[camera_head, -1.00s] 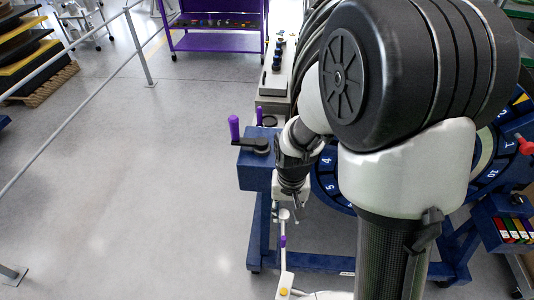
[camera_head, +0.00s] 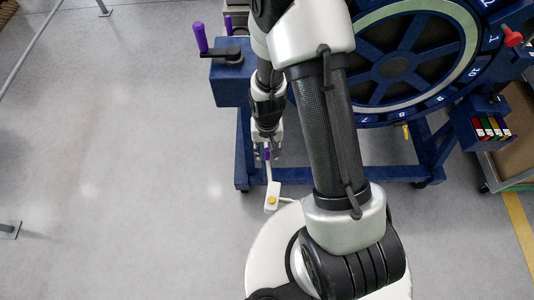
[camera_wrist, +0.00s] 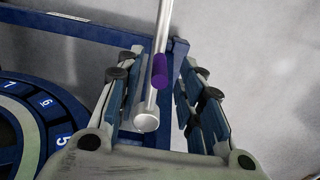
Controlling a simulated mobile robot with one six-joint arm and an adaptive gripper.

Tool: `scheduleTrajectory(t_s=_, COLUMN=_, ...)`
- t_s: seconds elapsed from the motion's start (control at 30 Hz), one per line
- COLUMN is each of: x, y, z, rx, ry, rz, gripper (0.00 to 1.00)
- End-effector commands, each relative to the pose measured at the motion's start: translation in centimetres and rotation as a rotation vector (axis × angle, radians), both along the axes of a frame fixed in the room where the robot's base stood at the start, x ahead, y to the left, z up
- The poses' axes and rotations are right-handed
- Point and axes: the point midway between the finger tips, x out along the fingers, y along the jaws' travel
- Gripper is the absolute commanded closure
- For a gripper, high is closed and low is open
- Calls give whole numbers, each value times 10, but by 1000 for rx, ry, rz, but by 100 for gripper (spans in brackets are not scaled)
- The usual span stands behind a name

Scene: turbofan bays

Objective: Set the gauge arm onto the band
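The gauge arm is a thin pale rod with a purple collar (camera_wrist: 159,70) and a rounded silver end (camera_wrist: 146,121). In the head view it rises from a white block with a yellow button (camera_head: 272,200). My gripper (camera_head: 265,154) is at the collar; in the wrist view (camera_wrist: 158,68) its fingers stand open on either side of the rod. A gap shows between the rod and the right finger; contact on the left cannot be told. The likely band is the pale ring (camera_head: 470,50) inside the blue numbered wheel rim (camera_head: 435,108).
A blue stand (camera_head: 243,150) carries the wheel. A purple-handled crank (camera_head: 200,38) stands at its upper left. A red knob (camera_head: 512,38) and a box of coloured tabs (camera_head: 482,128) are at the right. Open grey floor (camera_head: 110,150) lies left.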

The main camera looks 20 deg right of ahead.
Motion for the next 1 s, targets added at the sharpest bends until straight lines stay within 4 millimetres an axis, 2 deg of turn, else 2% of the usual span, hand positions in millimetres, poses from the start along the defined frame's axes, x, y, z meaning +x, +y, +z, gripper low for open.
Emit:
scheduleTrajectory(t_s=0.03, x=-1, y=0, z=-9, rx=0, ry=2, rz=0, gripper=65)
scheduleTrajectory(t_s=0.2, x=0, y=0, z=-21, rx=0, ry=0, rz=0, gripper=65)
scheduleTrajectory(t_s=0.53, x=0, y=0, z=-23, rx=0, ry=0, rz=0, gripper=66)
scheduleTrajectory(t_s=1.0, x=0, y=0, z=-23, rx=0, ry=0, rz=0, gripper=97)
